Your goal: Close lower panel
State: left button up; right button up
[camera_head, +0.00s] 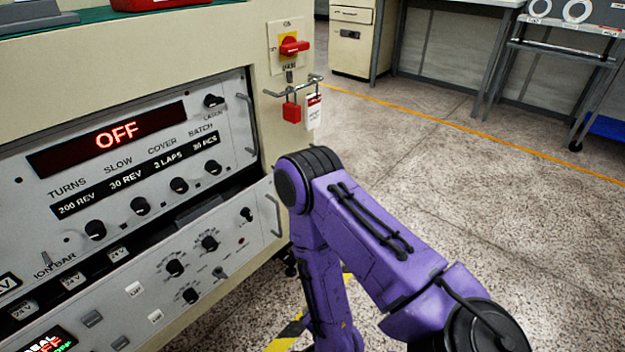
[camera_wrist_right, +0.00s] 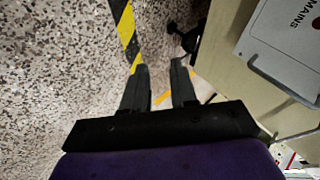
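The lower panel (camera_head: 205,254), light grey with black knobs and a handle at its right end, is on the machine's front in the head view. It stands out from the cabinet, with a dark gap above it showing 24V-labelled parts. My right arm (camera_head: 375,235) comes in from the bottom right and bends down; its gripper is hidden there. In the right wrist view my right gripper (camera_wrist_right: 160,68) is open and empty, pointing past the cabinet's side over the floor. A grey panel marked MAINS (camera_wrist_right: 283,35) with a handle lies right of the fingers, apart from them. My left gripper is not in view.
The upper panel (camera_head: 135,150) shows a red OFF display. A red-and-yellow switch (camera_head: 290,47) and a red padlock (camera_head: 291,111) are on the cabinet's right side. Yellow-black tape (camera_wrist_right: 126,30) marks the floor. The floor right of the machine is clear up to the far benches.

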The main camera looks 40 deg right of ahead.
aim_at(206, 217)
grip_shut()
jog(key=w+a+r+t+y+p, duration=0.1)
jog(key=w+a+r+t+y, duration=0.15)
jog(key=r, duration=0.55)
jog(key=w+a+r+t+y+p, duration=0.1)
jog(key=w+a+r+t, duration=0.25)
jog(key=r, duration=0.45)
jog(key=w+a+r+t+y+p, duration=0.1)
jog(key=w+a+r+t, duration=0.25)
jog(key=r, duration=0.35)
jog(key=w+b, duration=0.1)
jog(key=w, duration=0.3)
jog(key=w+b, duration=0.1)
jog(key=w, duration=0.4)
jog(key=w+b, duration=0.1)
jog(key=w, duration=0.3)
jog(key=shift+w+r, duration=0.3)
jog(key=shift+w, duration=0.1)
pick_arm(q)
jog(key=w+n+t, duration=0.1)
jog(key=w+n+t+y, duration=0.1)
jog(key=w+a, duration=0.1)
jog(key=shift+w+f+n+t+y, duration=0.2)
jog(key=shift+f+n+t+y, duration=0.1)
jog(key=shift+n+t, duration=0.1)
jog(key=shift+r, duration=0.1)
pick_arm(e)
jog(key=shift+d, duration=0.1)
